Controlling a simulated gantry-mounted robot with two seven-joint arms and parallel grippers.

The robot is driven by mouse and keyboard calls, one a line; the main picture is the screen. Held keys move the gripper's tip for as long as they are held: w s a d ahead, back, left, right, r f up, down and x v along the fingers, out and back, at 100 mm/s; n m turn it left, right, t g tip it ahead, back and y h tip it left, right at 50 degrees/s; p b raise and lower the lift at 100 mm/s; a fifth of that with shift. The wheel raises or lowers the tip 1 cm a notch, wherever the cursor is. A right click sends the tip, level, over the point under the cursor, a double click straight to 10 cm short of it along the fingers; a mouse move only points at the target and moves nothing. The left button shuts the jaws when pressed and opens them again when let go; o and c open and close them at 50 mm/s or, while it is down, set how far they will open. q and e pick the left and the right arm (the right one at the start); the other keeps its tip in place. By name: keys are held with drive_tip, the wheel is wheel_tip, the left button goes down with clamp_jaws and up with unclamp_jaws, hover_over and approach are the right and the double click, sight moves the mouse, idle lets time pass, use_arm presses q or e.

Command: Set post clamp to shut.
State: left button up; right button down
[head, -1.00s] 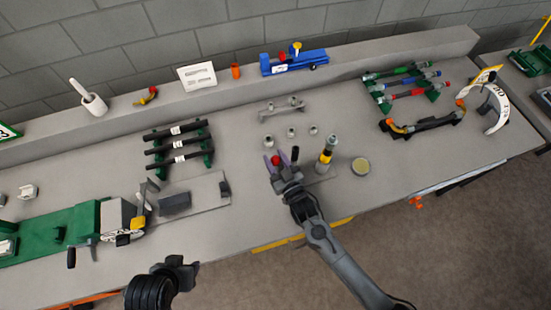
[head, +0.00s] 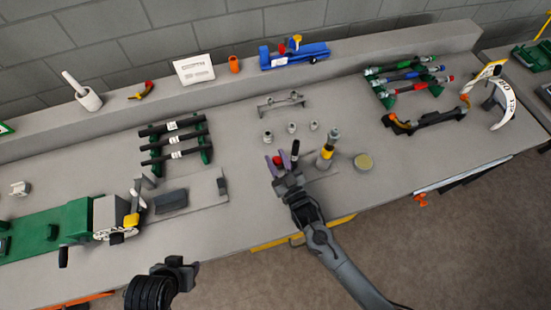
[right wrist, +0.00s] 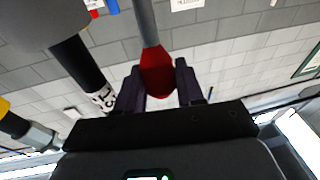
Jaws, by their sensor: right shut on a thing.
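My right gripper (head: 278,163) is at the middle of the bench, with its two purple-grey fingers closed around a red grip. In the right wrist view the red grip (right wrist: 157,72) sits between the fingers, on the end of a grey rod (right wrist: 146,22); I take this as the post clamp's lever. A black post (head: 295,149) stands just right of the fingers; in the wrist view the black post (right wrist: 82,65) bears a white label. The clamp's body is mostly hidden behind my gripper. My left gripper (head: 178,264) is low at the front edge, away from the clamp; its fingers are unclear.
A yellow-and-grey tool (head: 326,151) stands close right of the gripper, beside a round tin (head: 363,161). Several small fittings (head: 292,128) stand behind. A rack of black rods (head: 176,146) and a green machine (head: 50,235) are left.

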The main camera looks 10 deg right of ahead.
drive_tip(key=shift+s+d+f+t+b, duration=0.15)
drive_tip(key=shift+s+f+t+b, duration=0.55)
drive_tip(key=shift+b, duration=0.45)
use_arm(q)
wheel_tip(320, 180, down, 5)
drive_tip(key=shift+r+b, duration=0.1)
drive_tip(key=shift+b, duration=0.4)
use_arm(e)
drive_tip(key=shift+s+r+t+y, duration=0.2)
drive_tip(key=shift+s+t+y, duration=0.05)
drive_tip(key=shift+t+y, duration=0.05)
use_arm(q)
drive_tip(key=shift+a, duration=0.1)
use_arm(e)
drive_tip(key=c, duration=1.1)
unclamp_jaws()
